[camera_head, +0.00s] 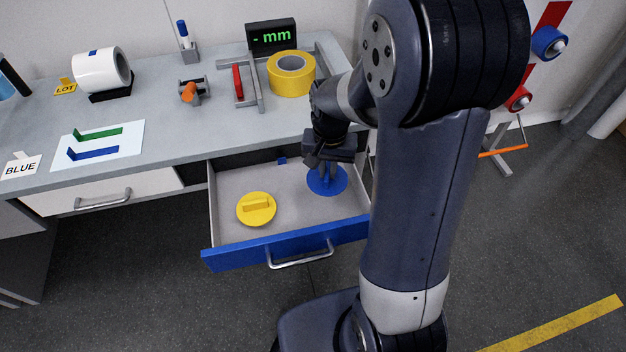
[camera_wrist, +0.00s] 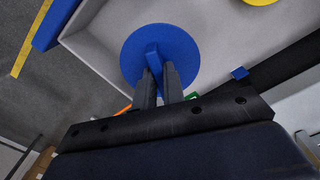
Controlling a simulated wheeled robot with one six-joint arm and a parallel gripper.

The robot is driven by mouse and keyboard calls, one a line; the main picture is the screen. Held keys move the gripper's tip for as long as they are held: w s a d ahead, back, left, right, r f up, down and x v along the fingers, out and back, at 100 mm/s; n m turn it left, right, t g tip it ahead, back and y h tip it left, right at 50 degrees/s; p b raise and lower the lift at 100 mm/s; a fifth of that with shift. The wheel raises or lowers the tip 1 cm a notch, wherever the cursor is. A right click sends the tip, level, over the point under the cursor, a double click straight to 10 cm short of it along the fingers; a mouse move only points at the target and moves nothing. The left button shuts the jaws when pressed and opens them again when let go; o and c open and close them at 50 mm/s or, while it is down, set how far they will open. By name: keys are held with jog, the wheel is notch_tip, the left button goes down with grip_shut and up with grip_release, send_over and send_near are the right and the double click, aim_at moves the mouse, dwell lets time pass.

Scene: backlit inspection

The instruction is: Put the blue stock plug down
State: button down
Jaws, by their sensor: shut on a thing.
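The blue stock plug (camera_head: 338,187) is a flat blue disc with a raised bar handle. It is in the right part of the open drawer (camera_head: 225,215). My gripper (camera_head: 323,175) points down into the drawer and is shut on the plug's handle. In the wrist view the two fingers (camera_wrist: 160,82) pinch the bar of the blue plug (camera_wrist: 180,45) from both sides. Whether the disc touches the drawer floor, I cannot tell.
A yellow plug (camera_head: 256,208) lies in the drawer to the left, with bare floor between. The drawer has a blue front (camera_head: 240,256) and low walls. The grey worktop (camera_head: 180,148) above holds a yellow tape roll (camera_head: 281,86), a clamp and a white roll.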

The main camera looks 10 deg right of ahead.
aim_at(328, 171)
jog(key=shift+f+b, duration=0.3)
jog(key=shift+f, duration=2.65)
jog(key=shift+f, duration=0.2)
jog(key=c, duration=1.5)
grip_release()
jog(key=shift+r, duration=0.1)
notch_tip(328, 171, up, 12)
jog(key=shift+r+p, duration=0.1)
jog(key=shift+p, duration=0.7)
